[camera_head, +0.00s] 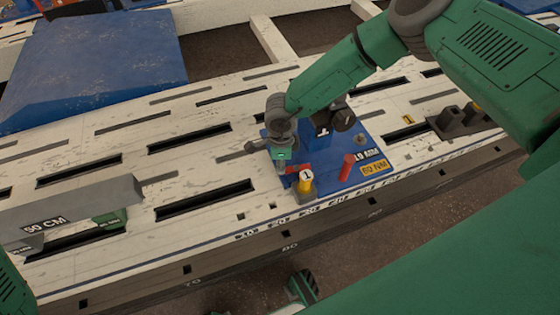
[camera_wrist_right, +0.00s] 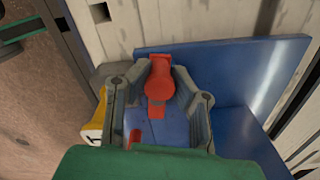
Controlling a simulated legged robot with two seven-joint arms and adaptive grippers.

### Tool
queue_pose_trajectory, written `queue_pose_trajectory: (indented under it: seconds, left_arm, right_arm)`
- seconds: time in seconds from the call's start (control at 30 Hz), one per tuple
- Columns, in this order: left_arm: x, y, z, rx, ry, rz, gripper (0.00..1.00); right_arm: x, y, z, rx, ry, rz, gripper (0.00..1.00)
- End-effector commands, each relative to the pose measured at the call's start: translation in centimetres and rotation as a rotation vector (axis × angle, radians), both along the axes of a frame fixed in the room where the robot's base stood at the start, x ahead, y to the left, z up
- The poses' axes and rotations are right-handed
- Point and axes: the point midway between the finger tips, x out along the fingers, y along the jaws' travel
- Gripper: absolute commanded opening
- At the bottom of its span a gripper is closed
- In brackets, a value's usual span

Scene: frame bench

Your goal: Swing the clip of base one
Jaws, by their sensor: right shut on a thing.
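Base one is a blue plate (camera_head: 335,175) on the bench, with a yellow post (camera_head: 305,181) marked 1 at its front left corner. The red clip (camera_head: 292,170) is at the plate's left part, mostly hidden by my right gripper (camera_head: 283,160). In the right wrist view, the red clip (camera_wrist_right: 160,82) stands between the two grey fingers of my right gripper (camera_wrist_right: 158,85), which is shut on it. The blue plate (camera_wrist_right: 225,60) lies behind and right of the fingers. The yellow post (camera_wrist_right: 95,128) is left of them.
A red peg (camera_head: 347,166) stands on the plate, right of the yellow post. The slotted white bench (camera_head: 215,110) runs across the view. A grey bar (camera_head: 70,210) marked 50 CM is at the left. A large blue block (camera_head: 90,65) lies at the back left.

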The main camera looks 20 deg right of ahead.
Motion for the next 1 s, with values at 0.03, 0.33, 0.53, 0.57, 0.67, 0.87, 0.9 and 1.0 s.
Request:
queue_pose_trajectory:
  seconds: [0.03,0.33,0.53,0.57,0.67,0.87,0.9,1.0]
  left_arm:
    - [0.00,0.00,0.05,0.000,0.000,0.000,0.75]
    - [0.00,0.00,0.07,0.000,0.000,0.000,0.75]
    - [0.00,0.00,0.07,0.000,0.000,0.000,0.75]
    - [0.00,0.00,0.07,0.000,0.000,0.000,0.75]
    - [0.00,0.00,0.07,0.000,0.000,0.000,0.75]
    - [0.01,0.00,0.06,0.000,0.000,0.000,0.75]
    - [-0.06,0.00,0.10,0.000,-0.002,0.000,0.75]
    - [-0.21,0.00,0.14,0.000,-0.003,0.000,0.75]
  right_arm:
    - [-0.06,-0.20,-0.03,-0.005,0.001,0.006,0.00]
    - [-0.11,-0.22,-0.06,-0.005,0.001,0.020,0.00]
    - [-0.12,-0.23,-0.06,-0.005,0.001,0.019,0.25]
    - [-0.11,-0.22,-0.06,-0.005,0.001,0.018,0.35]
    - [-0.10,-0.17,-0.04,-0.004,0.001,0.018,0.43]
    - [-0.08,-0.09,-0.01,-0.002,0.001,0.019,0.43]
    - [-0.07,-0.08,0.06,-0.002,0.000,0.018,0.43]
    - [0.03,-0.08,0.74,-0.001,-0.002,0.018,0.43]
